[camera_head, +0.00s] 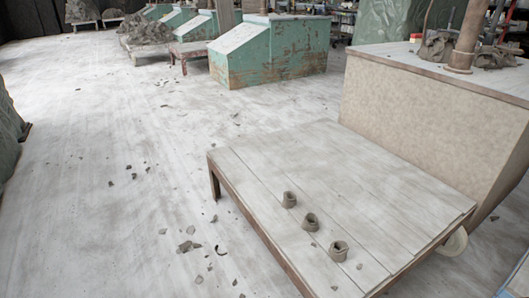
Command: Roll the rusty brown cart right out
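A low, wide platform with pale grey planks (345,185) and a rusty brown frame fills the lower right. It has a leg at its left corner, and a pale round part that may be a wheel shows at its right side. I cannot tell for sure that this is the rusty brown cart. Three small grey-brown clay pieces (311,222) lie on its planks. A smaller reddish-brown low stand (183,62) is farther back beside the green bins; its underside is too small to make out. My gripper is not in view.
A tan block-shaped counter (430,110) stands along the platform's far right side, close to it. Green bins (270,50) and clay heaps (148,32) stand at the back. Clay scraps (188,246) litter the floor left of the platform. The dusty floor (90,150) at left is mostly open.

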